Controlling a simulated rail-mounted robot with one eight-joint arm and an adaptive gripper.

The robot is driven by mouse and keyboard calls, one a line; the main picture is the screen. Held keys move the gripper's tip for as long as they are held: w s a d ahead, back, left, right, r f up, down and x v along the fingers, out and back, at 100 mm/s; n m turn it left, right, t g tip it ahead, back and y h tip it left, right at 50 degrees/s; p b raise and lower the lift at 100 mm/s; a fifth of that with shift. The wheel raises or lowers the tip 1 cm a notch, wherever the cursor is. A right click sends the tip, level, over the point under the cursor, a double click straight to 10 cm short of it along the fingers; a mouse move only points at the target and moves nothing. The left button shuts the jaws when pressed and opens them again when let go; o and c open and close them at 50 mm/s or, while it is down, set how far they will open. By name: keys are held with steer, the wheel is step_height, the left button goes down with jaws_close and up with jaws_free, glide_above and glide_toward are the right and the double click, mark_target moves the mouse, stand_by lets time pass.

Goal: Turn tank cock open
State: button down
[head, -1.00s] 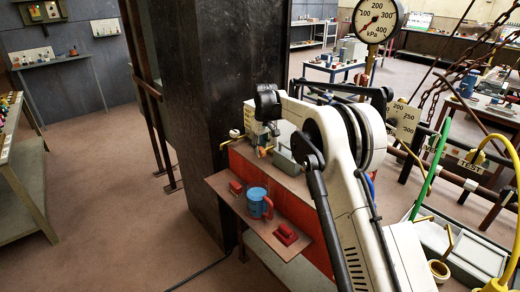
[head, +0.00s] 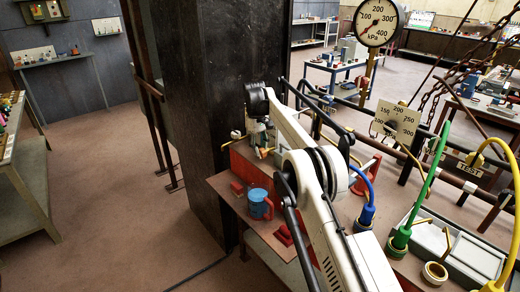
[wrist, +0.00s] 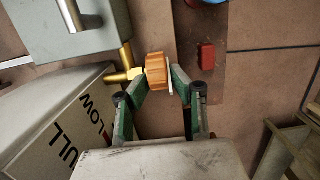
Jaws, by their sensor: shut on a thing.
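The tank cock shows in the wrist view as a round, ribbed orange knob (wrist: 157,70) on a brass fitting (wrist: 123,74). My gripper (wrist: 161,82) has its green fingers on either side of the knob and is shut on it. A pale tank (wrist: 50,115) with the words FULL and LOW stands at the left, beside the brass fitting. In the head view my gripper (head: 260,138) is small, near the dark column, and the knob is too small there to read its turn.
A grey box (wrist: 70,28) with a brass pipe lies at upper left in the wrist view. A red block (wrist: 206,56) is right of the gripper. In the head view a blue mug (head: 259,204) stands on the brown shelf. The dark column (head: 190,110) stands close behind.

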stand_by(0.5)
steer(key=c, duration=1.8)
jaws_free()
steer(key=shift+c, duration=0.2)
steer(key=shift+s+d+t+y+b, duration=0.1)
steer(key=shift+t+y+b, duration=0.4)
steer(key=shift+b, duration=0.15)
steer(key=shift+d+t+y, duration=0.1)
steer(key=shift+t+y, duration=0.2)
steer(key=shift+s+d+r+t+y, duration=0.1)
steer(key=shift+s+t+y, duration=0.05)
steer(key=shift+t+y, duration=0.45)
steer(key=shift+s+d+r+t+y, duration=0.1)
steer(key=shift+t+y, duration=0.4)
steer(key=shift+t, duration=0.1)
steer(key=shift+r, duration=0.1)
steer(key=b+v, duration=0.1)
steer(key=v, duration=1.3)
steer(key=s+d+r+m+t+b, duration=0.1)
steer(key=s+d+r+b, duration=0.1)
steer(key=s+d, duration=0.3)
steer(key=s+d+r+m+b, duration=0.2)
steer(key=s+d, duration=0.4)
steer(key=s, duration=0.6)
steer(key=shift+s+t+h+b, duration=0.15)
steer(key=shift+t+h+b, duration=0.25)
steer(key=shift+b, duration=0.15)
